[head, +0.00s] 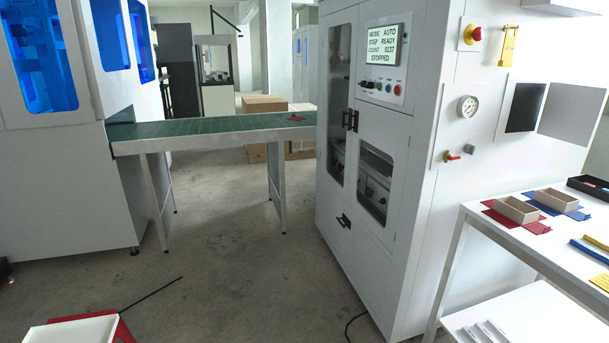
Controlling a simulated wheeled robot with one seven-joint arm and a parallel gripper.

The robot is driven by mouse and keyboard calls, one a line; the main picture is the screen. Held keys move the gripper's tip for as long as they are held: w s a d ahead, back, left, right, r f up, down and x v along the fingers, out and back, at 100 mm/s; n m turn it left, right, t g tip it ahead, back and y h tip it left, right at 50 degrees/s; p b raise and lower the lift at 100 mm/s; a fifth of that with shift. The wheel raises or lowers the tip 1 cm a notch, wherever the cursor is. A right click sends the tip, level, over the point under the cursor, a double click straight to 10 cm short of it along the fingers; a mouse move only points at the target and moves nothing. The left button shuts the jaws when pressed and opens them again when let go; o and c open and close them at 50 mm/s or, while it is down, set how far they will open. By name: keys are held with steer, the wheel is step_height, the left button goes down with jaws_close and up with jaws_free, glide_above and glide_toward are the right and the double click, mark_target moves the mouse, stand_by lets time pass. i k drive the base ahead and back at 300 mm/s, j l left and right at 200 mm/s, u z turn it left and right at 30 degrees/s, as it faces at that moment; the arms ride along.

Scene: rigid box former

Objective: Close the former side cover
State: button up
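The white box former (420,150) stands right of centre, with its front doors facing left and its side wall facing right. On that side wall is a dark square opening (524,107). A flat light-grey panel (571,110), which looks like the side cover, stands to the right of the opening and leaves it uncovered. Whether the panel is hinged or slides cannot be told from here. My gripper is not in view.
A white table (470,207) with trays and coloured sheets stands below the panel at right. A gauge (467,106) and red-handled valve (452,157) project from the side wall. A green conveyor (215,126) runs left. The floor (225,270) before the former is mostly clear.

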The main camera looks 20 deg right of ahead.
mark_target(570, 112)
steer(key=k+l+u, duration=0.2)
steer(key=k+l, duration=0.95)
steer(key=l, duration=0.4)
steer(key=k+l+u, duration=0.1)
steer(key=l, duration=0.3)
steer(key=k+l, duration=0.1)
steer(key=l, duration=0.3)
steer(key=k+l+u, duration=0.1)
steer(key=l, duration=0.35)
steer(key=k+l, duration=0.1)
steer(key=l, duration=0.3)
steer(key=k+l+u, duration=0.15)
steer(key=l, duration=0.2)
steer(key=l+u, duration=0.1)
steer(key=l, duration=0.65)
steer(key=k+l, duration=0.1)
steer(key=l, duration=0.6)
steer(key=l+u, duration=0.15)
steer(key=l, duration=0.6)
steer(key=k+l, duration=0.15)
steer(key=l, duration=0.55)
steer(key=i+l, duration=0.1)
steer(key=l, duration=0.65)
steer(key=i+l+u, duration=0.15)
steer(key=l, duration=1.3)
